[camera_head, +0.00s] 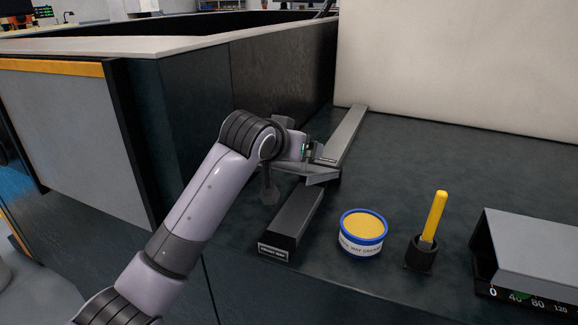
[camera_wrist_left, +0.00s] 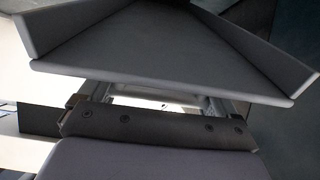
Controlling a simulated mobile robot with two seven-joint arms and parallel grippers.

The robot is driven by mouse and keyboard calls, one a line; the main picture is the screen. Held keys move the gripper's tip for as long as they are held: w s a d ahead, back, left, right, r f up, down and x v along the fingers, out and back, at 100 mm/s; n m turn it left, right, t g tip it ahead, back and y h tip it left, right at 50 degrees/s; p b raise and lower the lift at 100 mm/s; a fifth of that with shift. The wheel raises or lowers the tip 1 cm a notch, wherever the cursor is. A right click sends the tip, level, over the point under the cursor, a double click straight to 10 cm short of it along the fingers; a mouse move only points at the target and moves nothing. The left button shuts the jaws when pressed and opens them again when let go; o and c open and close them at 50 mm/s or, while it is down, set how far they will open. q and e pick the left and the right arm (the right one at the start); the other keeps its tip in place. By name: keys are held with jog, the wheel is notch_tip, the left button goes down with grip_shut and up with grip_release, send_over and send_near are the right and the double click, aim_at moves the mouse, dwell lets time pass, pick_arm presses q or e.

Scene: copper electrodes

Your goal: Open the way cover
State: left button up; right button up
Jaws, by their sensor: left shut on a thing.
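The way cover (camera_head: 346,137) is a long grey metal strip running back along the bench to the pale wall. Its near end, a grey angled plate, sits at my left gripper (camera_head: 316,158). My left gripper is shut on the cover at this near end; the fingertips are partly hidden. In the left wrist view the cover (camera_wrist_left: 165,55) is a wide dark grey panel with raised sides, filling the space ahead of the gripper. A dark block-like way (camera_head: 298,215) with a label on its front lies exposed in front of the cover. My right gripper is not in view.
A blue-rimmed tub of yellow grease (camera_head: 362,228) stands right of the way. A yellow-handled brush (camera_head: 435,216) stands in a dark holder (camera_head: 420,254). A grey box with a numbered scale (camera_head: 530,260) is at far right. A dark-walled enclosure (camera_head: 283,72) rises behind my arm.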

pick_arm(q)
jog(key=shift+w+d+r, duration=0.15)
jog(key=shift+w+r, duration=0.35)
jog(key=shift+r, duration=0.2)
jog(key=shift+w+d+r, duration=0.15)
jog(key=shift+w+r, duration=0.3)
jog(key=shift+r, duration=0.2)
jog(key=o, duration=1.2)
jog(key=shift+w+f, duration=0.1)
jog(key=shift+b+v, duration=0.7)
jog(key=shift+v, duration=2.9)
